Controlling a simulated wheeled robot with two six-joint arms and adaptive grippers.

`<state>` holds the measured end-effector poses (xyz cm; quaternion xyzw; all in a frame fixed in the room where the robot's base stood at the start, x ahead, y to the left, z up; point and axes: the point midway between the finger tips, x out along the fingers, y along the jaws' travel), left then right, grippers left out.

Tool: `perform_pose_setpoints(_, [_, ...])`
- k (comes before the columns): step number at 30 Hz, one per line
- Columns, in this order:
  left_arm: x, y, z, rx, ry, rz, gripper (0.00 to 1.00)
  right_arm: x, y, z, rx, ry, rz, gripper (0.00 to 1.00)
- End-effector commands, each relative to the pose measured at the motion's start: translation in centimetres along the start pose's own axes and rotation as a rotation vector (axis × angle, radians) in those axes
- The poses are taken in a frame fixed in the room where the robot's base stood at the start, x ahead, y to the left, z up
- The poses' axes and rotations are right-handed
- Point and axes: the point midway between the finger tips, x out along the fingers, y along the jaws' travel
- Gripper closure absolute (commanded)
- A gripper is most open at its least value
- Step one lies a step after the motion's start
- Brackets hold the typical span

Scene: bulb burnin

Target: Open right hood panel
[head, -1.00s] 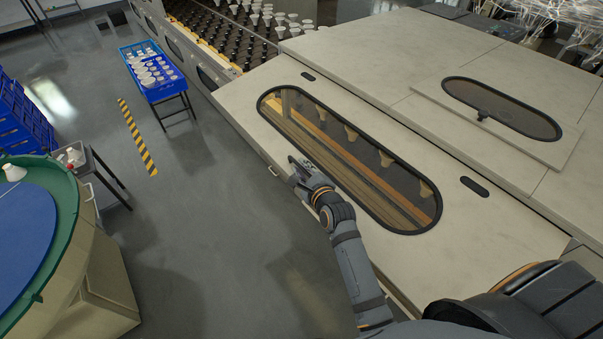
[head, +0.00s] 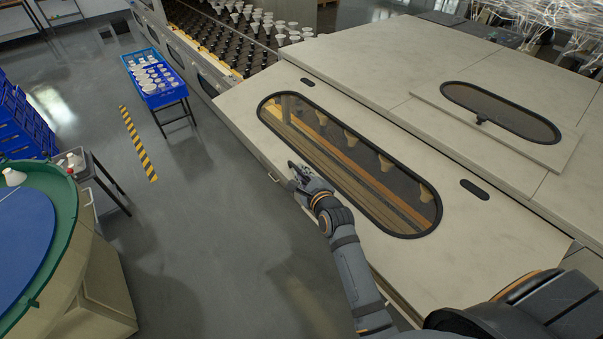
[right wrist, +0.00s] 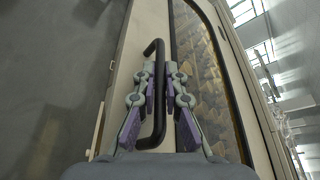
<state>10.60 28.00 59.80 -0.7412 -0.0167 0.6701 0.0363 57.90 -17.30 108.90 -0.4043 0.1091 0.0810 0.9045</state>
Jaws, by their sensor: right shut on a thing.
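The right hood panel is the large cream panel (head: 440,200) with a long oval, black-rimmed window (head: 345,160). It lies sloping on the side of the machine and looks shut or nearly so. My right gripper (head: 295,170) is at the panel's lower edge, left of the window. In the right wrist view its two fingers (right wrist: 163,85) are shut on a black bar handle (right wrist: 153,125) on the panel. The fingers hide part of the handle. In the head view the gripper covers the handle. My left gripper is not in view.
A small pale handle (head: 273,177) sits on the machine side below the panel. A second hood with a smaller oval window (head: 500,110) lies at right. A blue crate on a stand (head: 150,95) and a round green-rimmed table (head: 70,220) stand left.

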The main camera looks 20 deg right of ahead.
Motion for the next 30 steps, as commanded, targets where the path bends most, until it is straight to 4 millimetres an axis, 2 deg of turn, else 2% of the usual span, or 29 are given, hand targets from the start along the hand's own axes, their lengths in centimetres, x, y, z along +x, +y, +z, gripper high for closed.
perform_pose_setpoints(1, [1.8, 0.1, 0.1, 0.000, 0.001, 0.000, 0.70, 0.6, 1.7, -1.7, -0.025, 0.006, -0.003, 1.00])
perform_pose_setpoints(3, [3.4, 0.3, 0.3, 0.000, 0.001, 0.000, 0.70, 1.2, 3.0, -3.3, -0.072, 0.006, -0.021, 1.00])
perform_pose_setpoints(6, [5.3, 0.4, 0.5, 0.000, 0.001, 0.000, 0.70, 2.0, 4.4, -5.3, -0.138, 0.007, -0.047, 1.00])
perform_pose_setpoints(10, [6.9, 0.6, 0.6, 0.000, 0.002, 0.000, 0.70, 2.7, 5.3, -7.0, -0.203, 0.006, -0.074, 1.00])
perform_pose_setpoints(13, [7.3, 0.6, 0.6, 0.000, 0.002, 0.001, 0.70, 2.9, 5.5, -7.5, -0.227, 0.005, -0.085, 1.00])
perform_pose_setpoints(23, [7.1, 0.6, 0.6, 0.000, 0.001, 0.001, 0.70, 2.9, 5.2, -7.4, -0.233, 0.004, -0.089, 1.00])
perform_pose_setpoints(24, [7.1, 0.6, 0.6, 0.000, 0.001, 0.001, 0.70, 2.9, 5.2, -7.4, -0.233, 0.004, -0.089, 0.85])
perform_pose_setpoints(25, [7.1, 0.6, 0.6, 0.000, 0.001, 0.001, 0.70, 2.9, 5.2, -7.4, -0.233, 0.004, -0.089, 0.81])
perform_pose_setpoints(30, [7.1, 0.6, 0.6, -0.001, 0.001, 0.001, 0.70, 2.9, 5.2, -7.4, -0.232, 0.004, -0.089, 0.80])
